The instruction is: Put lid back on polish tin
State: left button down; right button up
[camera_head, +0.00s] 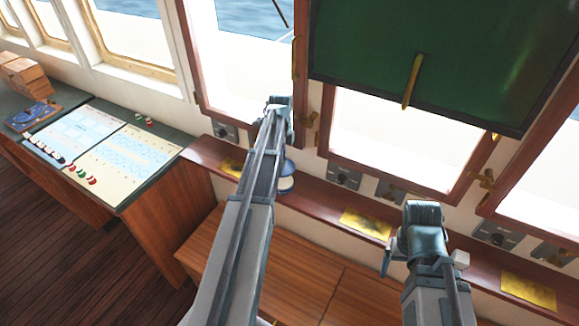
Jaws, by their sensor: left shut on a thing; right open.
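My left arm reaches up the middle of the view to its far end and gripper (279,110), in front of the window. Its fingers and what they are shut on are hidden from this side. A small round blue-and-white thing (287,178) shows just right of my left arm, at the window ledge, partly covered by the arm. I cannot tell if it is the polish tin or its lid. My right gripper (421,238) is lower right, in front of the ledge; it is open, though its fingertips are hard to make out. No other tin or lid can be made out.
A narrow wooden ledge (320,192) with yellow plates (366,223) runs under the windows. A wooden cabinet top (300,262) lies below it. A chart console (105,145) stands left, with a wooden box (25,75) on it. A green screen (445,50) hangs upper right.

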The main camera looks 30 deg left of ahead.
pick_arm(q)
jog(key=shift+a, duration=0.2)
jog(key=shift+f, duration=0.1)
notch_tip(320, 180, down, 6)
jog(key=b, duration=0.6)
jog(key=shift+f, duration=0.1)
jog(key=shift+f+b, duration=0.15)
jog(key=shift+b, duration=0.25)
dwell(1.6)
jog(key=shift+c, duration=0.8)
grip_release()
